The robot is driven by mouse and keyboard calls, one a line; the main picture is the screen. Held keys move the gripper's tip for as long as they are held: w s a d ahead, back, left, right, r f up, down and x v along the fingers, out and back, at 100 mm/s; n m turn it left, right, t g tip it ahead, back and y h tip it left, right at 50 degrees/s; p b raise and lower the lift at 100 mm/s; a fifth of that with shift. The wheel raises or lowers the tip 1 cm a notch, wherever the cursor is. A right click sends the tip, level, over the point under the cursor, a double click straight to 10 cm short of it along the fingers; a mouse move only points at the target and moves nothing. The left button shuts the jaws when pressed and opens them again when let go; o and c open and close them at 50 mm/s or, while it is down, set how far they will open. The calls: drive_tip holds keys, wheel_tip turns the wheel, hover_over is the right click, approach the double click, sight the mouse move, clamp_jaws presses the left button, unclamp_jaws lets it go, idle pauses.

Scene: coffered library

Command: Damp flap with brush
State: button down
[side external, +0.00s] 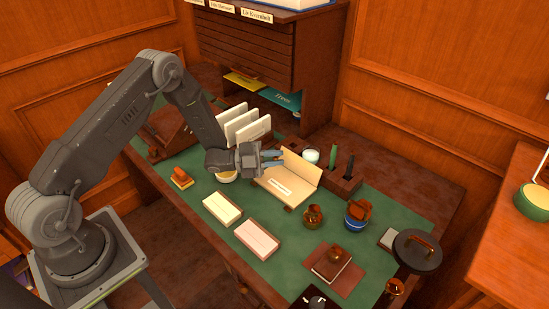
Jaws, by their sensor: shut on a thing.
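A cream envelope (276,193) lies on the green desk top near its middle, with a pale label on its front part. Its flap (300,168) stands open, tilted up at the back. My gripper (274,159) is just above and behind the envelope's left end, close to the flap. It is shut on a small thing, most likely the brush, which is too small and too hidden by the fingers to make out. I cannot tell whether it touches the flap.
A small bowl (228,177) sits below my wrist. White upright cards (248,125) stand behind. A glass (311,155) and a dark pen block (341,180) are right of the flap. Paper stacks (222,208) (257,238), a brown pot (313,216) and a blue pot (357,217) stand nearer.

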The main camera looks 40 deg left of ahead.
drive_tip(key=shift+w+f, duration=0.3)
drive_tip(key=shift+w, duration=0.4)
drive_tip(key=shift+d, duration=6.9)
drive_tip(key=a, duration=1.4)
drive_tip(key=shift+w, duration=0.15)
drive_tip(key=s+r, duration=0.2)
drive_tip(key=s, duration=0.3)
drive_tip(key=shift+s, duration=0.35)
drive_tip(key=shift+d, duration=0.1)
drive_tip(key=shift+s+r, duration=0.3)
drive_tip(key=shift+s, duration=0.4)
drive_tip(key=shift+s+r, duration=0.25)
drive_tip(key=shift+s, duration=0.45)
